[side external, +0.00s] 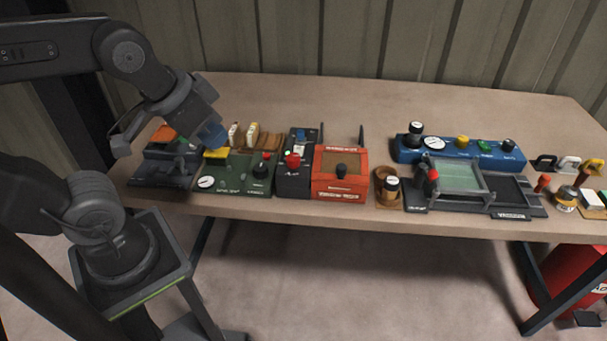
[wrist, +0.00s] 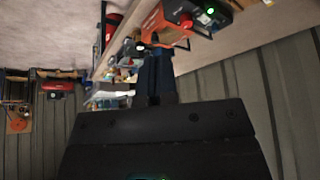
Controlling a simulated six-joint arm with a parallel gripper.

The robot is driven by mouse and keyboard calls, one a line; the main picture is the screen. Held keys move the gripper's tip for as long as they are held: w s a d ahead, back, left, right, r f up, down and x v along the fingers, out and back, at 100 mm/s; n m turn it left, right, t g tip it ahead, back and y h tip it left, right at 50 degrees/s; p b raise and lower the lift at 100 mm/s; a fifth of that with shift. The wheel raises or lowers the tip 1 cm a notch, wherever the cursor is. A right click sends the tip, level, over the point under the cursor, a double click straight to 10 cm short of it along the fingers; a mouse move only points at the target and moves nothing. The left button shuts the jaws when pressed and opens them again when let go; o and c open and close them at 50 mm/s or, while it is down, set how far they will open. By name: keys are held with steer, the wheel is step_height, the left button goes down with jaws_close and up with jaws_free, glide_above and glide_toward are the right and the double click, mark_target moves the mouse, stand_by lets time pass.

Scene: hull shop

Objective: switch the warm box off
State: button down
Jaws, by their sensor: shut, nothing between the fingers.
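The orange box (side external: 328,185), which I take for the warm box, stands at the front middle of the bench. An orange box also shows at the top of the wrist view (wrist: 160,18). The knob's setting cannot be told. My gripper (side external: 213,137) is shut and empty, with blue fingertips, above the left part of the bench, well left of the orange box. Its fingers also show in the wrist view (wrist: 154,80).
Left of the orange box stand a dark box with a red knob (side external: 290,182) and a green unit with a gauge (side external: 228,180). A blue panel (side external: 462,157) and a framed dark fixture (side external: 455,185) stand right. A green light (wrist: 210,11) glows on a dark unit.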

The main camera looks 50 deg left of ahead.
steer(key=shift+w, duration=0.1)
steer(key=n+g+y, duration=0.1)
steer(key=n+g, duration=0.3)
steer(key=n, duration=2.3)
glide_above(299, 148)
steer(key=s+d, duration=0.2)
step_height(299, 148, down, 6)
steer(key=f, duration=0.1)
steer(key=shift+w+a+r, duration=0.2)
steer(key=shift+a+r, duration=0.05)
steer(key=f, duration=0.4)
steer(key=w+a+f, duration=0.1)
steer(key=f, duration=0.9)
steer(key=shift+w+a, duration=0.15)
steer(key=shift+w, duration=0.05)
